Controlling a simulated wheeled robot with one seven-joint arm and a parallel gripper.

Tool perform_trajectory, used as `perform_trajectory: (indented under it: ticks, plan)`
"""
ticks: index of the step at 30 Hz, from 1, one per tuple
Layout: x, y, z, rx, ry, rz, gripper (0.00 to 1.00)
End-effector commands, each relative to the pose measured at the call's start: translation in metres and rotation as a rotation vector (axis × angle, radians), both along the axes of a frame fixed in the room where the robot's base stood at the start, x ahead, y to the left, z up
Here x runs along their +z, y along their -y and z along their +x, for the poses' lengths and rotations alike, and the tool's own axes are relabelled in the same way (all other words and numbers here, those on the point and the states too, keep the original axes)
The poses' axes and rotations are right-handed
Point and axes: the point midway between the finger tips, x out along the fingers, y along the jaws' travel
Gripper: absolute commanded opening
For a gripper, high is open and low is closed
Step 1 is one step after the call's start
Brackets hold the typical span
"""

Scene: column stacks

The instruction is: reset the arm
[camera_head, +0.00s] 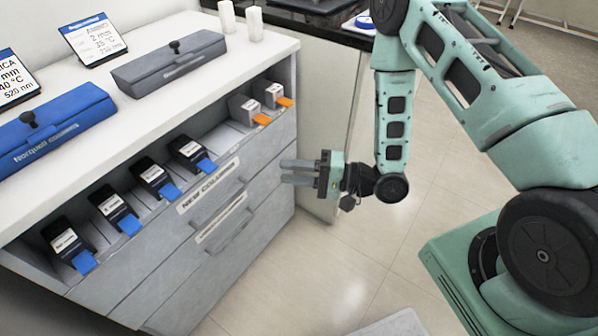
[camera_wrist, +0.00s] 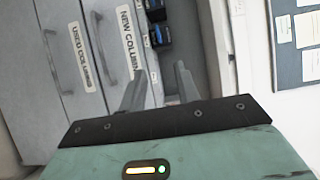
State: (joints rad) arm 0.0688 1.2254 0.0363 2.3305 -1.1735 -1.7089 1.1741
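My gripper (camera_head: 284,171) is green and black with two grey fingers. It hangs in the air in front of the right end of the grey drawer cabinet (camera_head: 278,120), pointing left toward it. In the wrist view, the fingers (camera_wrist: 160,85) stand apart with nothing between them, so it is open and empty. My arm is bent, with the forearm hanging down to the wrist. Whether the fingertips touch the cabinet is hard to tell, but they look apart from it.
The drawer labelled new columns (camera_head: 208,185) is beside the gripper, with a handle (camera_head: 222,217) below. Blue (camera_head: 50,128) and grey (camera_head: 168,62) cases lie on top.

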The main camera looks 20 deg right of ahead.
Motion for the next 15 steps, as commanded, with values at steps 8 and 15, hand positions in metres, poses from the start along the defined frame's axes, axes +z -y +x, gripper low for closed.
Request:
perform_trajectory:
  ticks: [8,15]
  plan:
    - [0.000,0.011,-0.006,0.000,-0.001,0.000,0.32]
    - [0.003,-0.003,0.005,0.020,0.064,-0.143,0.32]
